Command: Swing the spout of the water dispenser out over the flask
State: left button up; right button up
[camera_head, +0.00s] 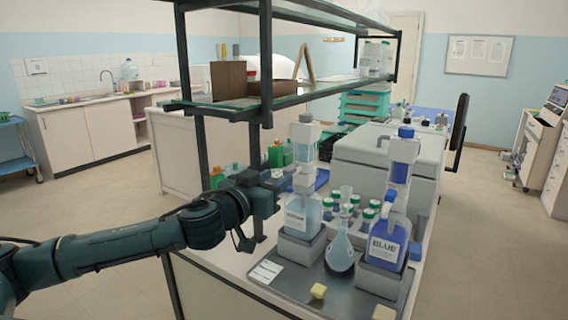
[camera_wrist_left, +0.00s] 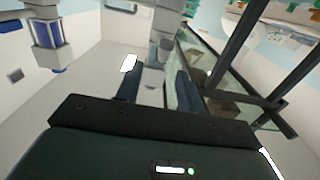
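The water dispenser (camera_head: 303,213) is a clear bottle with a white label and a tall pump head (camera_head: 305,135), upright on a grey block. I cannot clearly make out its spout. The round-bottomed flask (camera_head: 341,252), with pale blue liquid, stands right of it, between it and the blue dispenser (camera_head: 384,244). My left gripper (camera_head: 262,213) is just left of the water dispenser at about the height of the bottle's upper part. In the left wrist view its two fingers (camera_wrist_left: 158,88) are apart, with a pale upright column beyond the gap. No contact is visible. My right gripper is not in view.
A dark tray (camera_head: 330,285) holds the dispensers, a white card (camera_head: 266,271) and pale yellow blocks (camera_head: 318,291). Several green-capped bottles stand behind the flask. A dark-framed shelf (camera_head: 266,65) rises behind my left gripper. A white machine (camera_head: 365,160) stands behind.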

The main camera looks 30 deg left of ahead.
aim_at(286, 172)
pick_arm(q)
jog(key=shift+w+d+p, duration=0.1)
jog(key=shift+w+p, duration=0.45)
jog(key=shift+w, duration=1.75)
grip_shut()
